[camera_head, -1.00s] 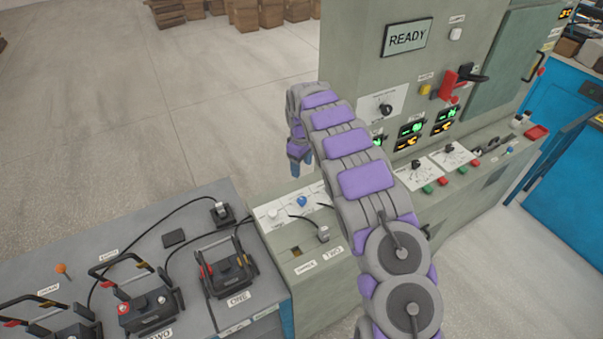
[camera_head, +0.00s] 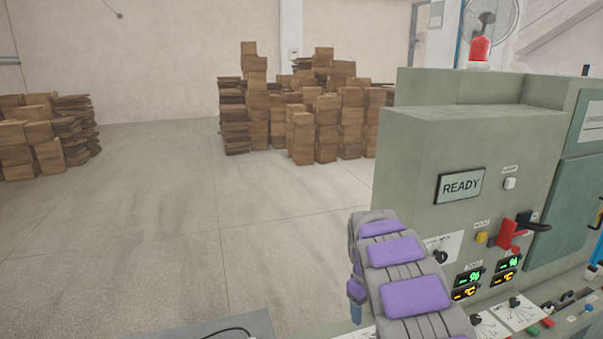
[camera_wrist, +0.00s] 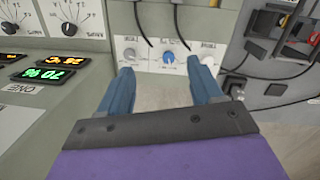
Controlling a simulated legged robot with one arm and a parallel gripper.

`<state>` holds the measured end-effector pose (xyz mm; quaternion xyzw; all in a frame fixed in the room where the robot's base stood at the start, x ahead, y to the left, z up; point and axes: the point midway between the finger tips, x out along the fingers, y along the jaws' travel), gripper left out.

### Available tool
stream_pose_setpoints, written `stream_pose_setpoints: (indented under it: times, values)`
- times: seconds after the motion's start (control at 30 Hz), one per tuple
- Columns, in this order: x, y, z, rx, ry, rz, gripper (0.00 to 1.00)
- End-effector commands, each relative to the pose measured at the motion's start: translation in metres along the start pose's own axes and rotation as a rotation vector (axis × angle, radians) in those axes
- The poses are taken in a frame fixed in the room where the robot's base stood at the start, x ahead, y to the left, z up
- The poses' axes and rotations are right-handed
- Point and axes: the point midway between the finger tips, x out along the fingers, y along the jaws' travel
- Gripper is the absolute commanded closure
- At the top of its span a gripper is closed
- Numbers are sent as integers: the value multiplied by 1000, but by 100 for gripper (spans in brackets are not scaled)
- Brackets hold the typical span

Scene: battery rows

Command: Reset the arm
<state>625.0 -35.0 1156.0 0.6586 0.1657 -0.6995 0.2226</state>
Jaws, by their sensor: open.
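My arm, grey with purple panels, rises at the lower middle of the head view, in front of the control cabinet. My gripper shows in the wrist view (camera_wrist: 162,88), with two blue fingers spread apart and nothing between them. In the head view only a blue finger (camera_head: 356,316) of the gripper shows below the arm's bend; the rest is hidden behind the arm.
The grey-green cabinet (camera_head: 430,145) with a READY display (camera_head: 461,185) and a red lever (camera_head: 508,232) stands close to the right of my arm. A red beacon (camera_head: 481,50) tops it. Cardboard boxes (camera_head: 315,125) are stacked far back.

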Motion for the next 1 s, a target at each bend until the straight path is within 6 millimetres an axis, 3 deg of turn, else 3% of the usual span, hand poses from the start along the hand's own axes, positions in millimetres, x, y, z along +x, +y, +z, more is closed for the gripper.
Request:
stream_pose_setpoints:
  times: [0.2, 0.5, 0.73, 1.0]
  values:
    - [-33, -22, 59, 136, -25, 10, 35]
    - [-61, -70, 142, 302, -45, -8, 35]
    - [-67, -119, 205, 403, -56, -37, 35]
    - [-56, -184, 278, 489, -68, -79, 35]
